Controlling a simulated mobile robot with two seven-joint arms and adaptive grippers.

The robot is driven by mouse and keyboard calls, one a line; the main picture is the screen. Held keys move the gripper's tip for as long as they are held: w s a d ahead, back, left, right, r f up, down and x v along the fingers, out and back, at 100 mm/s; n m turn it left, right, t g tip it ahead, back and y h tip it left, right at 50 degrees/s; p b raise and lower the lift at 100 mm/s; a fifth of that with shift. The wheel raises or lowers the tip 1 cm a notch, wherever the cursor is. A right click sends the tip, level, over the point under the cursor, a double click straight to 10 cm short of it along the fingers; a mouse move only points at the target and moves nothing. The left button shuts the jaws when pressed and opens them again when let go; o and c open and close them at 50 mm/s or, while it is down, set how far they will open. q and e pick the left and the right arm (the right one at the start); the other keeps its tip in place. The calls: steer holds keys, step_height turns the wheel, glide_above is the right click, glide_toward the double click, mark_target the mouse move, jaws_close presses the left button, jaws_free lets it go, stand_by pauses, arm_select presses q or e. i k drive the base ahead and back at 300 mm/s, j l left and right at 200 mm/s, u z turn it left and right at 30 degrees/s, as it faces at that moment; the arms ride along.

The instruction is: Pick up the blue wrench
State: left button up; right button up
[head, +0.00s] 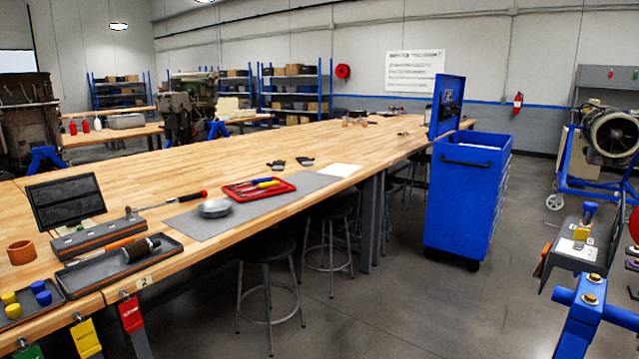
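I cannot clearly make out a blue wrench in the head view. A red tray (287,186) on the long wooden workbench (215,165) holds several small tools with yellow and dark or bluish handles, too small to tell apart. At the right, a small blue-topped object (590,208) stands over a dark tray on a blue stand (581,325); its kind is unclear. Neither of my grippers is in view.
A grey mat (190,222) bears a round metal dish (215,208). A dark tray (85,280) with a black-handled tool lies near. A blue tool cabinet (462,205) and stools (265,250) stand by the bench. The floor between cabinet and stand is clear.

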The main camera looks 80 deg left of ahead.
mark_target(266, 180)
steer(key=u, duration=3.1)
steer(key=z, duration=2.2)
steer(key=u, duration=2.2)
steer(key=i+j, duration=0.15)
steer(key=i, duration=0.2)
steer(key=i+j+u, duration=0.1)
steer(key=i, duration=0.25)
